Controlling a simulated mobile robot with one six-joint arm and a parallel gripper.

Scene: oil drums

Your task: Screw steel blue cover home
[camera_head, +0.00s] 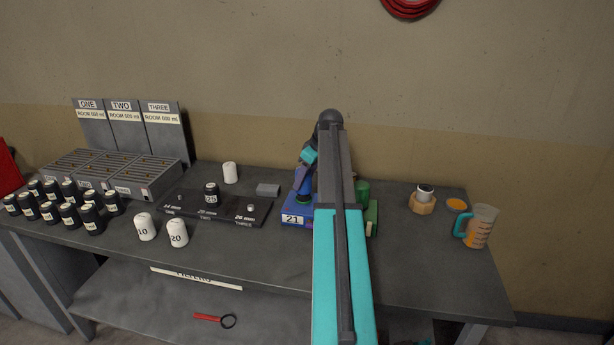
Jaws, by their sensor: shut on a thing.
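My gripper (303,186) points down over a blue block (297,216) labelled 21, left of my arm in the head view. It is shut on a small blue piece, which I take to be the steel blue cover (304,198). The cover sits low at the top of the block. Whether it is fully seated or level cannot be told at this size. My arm hides the right part of the block.
A green item (363,190) stands right of my arm. A dark tray (215,206) with a black drum (211,192) lies left. White drums (178,233), several black drums (70,207) and grey racks (145,178) fill the left. A measuring jug (480,226) stands right.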

